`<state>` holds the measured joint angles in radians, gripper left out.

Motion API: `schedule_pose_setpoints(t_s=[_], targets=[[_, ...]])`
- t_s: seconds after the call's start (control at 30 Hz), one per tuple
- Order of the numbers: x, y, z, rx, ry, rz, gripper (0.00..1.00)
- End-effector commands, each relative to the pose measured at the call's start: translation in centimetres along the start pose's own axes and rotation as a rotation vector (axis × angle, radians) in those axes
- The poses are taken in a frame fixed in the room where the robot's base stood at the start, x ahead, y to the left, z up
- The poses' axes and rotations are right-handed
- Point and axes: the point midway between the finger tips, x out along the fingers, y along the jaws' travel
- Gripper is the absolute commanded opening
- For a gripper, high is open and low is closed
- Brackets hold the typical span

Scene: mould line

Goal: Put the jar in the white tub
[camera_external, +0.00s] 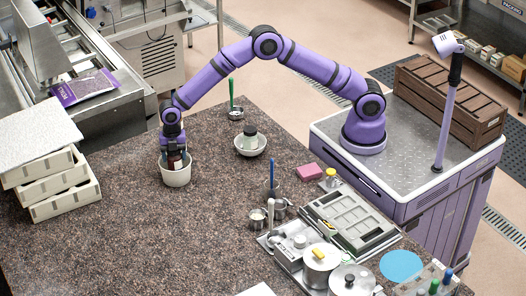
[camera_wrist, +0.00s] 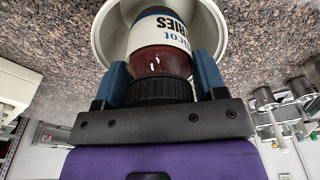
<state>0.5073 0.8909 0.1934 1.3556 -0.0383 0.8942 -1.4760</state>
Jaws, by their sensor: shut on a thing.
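The jar has a white label, dark red contents and a black lid. In the wrist view the jar (camera_wrist: 160,60) sits between the two blue fingers of my gripper (camera_wrist: 160,82), which is shut on it near the lid. The white tub (camera_external: 176,177) stands upright on the granite counter in the external view. My gripper (camera_external: 174,155) points down at the tub's mouth, with the jar's lower part inside the rim. In the wrist view the tub's rim (camera_wrist: 104,35) surrounds the jar's far end. Whether the jar touches the tub's floor is hidden.
A white bowl (camera_external: 250,147) holding a jar-like item stands right of the tub. Stacked cream trays (camera_external: 55,190) stand at the left. The counter's front middle is clear.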

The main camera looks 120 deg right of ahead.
Motion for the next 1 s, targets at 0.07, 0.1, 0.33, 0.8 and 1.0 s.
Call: schedule_pose_setpoints(t_s=[0.07, 0.1, 0.33, 0.8, 1.0], targets=[[0.8, 0.0, 0.1, 0.0, 0.0, -0.001, 0.33], [1.3, 0.0, 0.1, 0.0, 0.0, -0.001, 0.33], [3.4, 0.0, 0.4, -0.001, 0.0, 0.001, 0.33], [3.7, 0.0, 0.4, 0.0, 0.0, 0.0, 0.75], [3.5, 0.0, 0.4, 0.0, 0.0, 0.0, 0.75]])
